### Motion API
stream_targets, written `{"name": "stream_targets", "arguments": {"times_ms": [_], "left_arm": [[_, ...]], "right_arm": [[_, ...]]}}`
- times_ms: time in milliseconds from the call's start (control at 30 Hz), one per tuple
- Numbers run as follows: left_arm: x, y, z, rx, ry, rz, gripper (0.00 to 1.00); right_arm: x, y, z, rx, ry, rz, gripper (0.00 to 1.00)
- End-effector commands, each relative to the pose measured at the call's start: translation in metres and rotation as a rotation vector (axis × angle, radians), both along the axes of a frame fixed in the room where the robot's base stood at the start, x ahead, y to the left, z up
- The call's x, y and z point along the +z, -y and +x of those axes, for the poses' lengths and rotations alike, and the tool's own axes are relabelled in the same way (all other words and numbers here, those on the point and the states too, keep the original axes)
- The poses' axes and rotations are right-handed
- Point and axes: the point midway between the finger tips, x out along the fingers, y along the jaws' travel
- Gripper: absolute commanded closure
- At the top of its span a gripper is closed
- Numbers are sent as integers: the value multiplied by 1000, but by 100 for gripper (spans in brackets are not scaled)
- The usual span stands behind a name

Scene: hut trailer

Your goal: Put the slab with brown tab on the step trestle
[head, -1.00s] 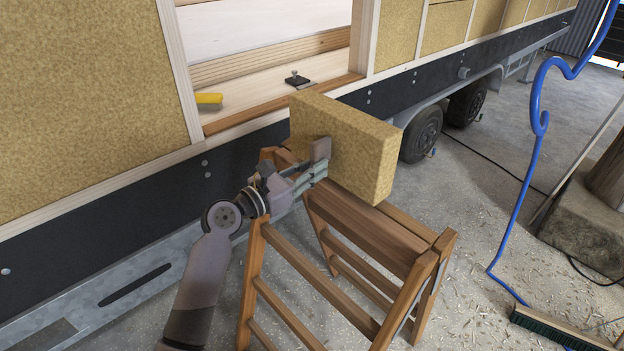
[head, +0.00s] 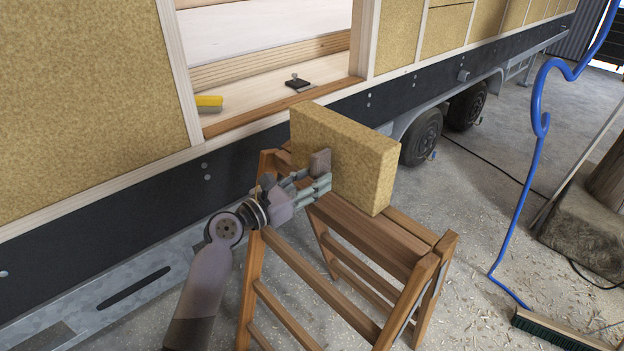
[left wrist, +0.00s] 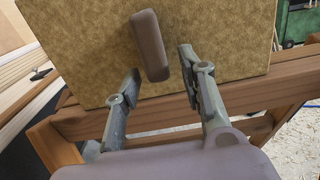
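The slab (head: 350,155) is a thick tan fibre block with a brown tab (head: 320,162) on its face. It stands upright on edge on the top of the wooden step trestle (head: 375,237), with its lower edge seemingly resting on the top boards. My left gripper (head: 322,186) is at the slab's tab side, just below the tab. In the left wrist view my left gripper (left wrist: 158,65) has its fingers spread, with gaps to the tab (left wrist: 150,45) between them. The slab's far side is hidden. My right gripper is not in view.
The trailer wall (head: 90,110) with its opening stands behind the trestle. A yellow-handled tool (head: 209,101) and a black clamp-like piece (head: 299,84) lie on the opening's sill. A blue hose (head: 520,190) hangs at right above a broom head (head: 555,328). Shavings litter the floor.

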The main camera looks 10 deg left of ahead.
Motion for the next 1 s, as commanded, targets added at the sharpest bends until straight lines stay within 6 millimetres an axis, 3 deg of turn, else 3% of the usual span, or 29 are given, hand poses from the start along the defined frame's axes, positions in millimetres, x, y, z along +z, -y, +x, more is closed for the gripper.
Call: {"name": "stream_targets", "arguments": {"times_ms": [267, 700, 1000], "left_arm": [[1, -3, -4, 1, -1, 0, 63], [-1, -51, -77, 1, -1, 3, 63], [0, -66, -100, 0, 0, 0, 63]], "right_arm": [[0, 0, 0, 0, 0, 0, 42], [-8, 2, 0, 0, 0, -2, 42], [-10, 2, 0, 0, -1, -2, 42]]}}
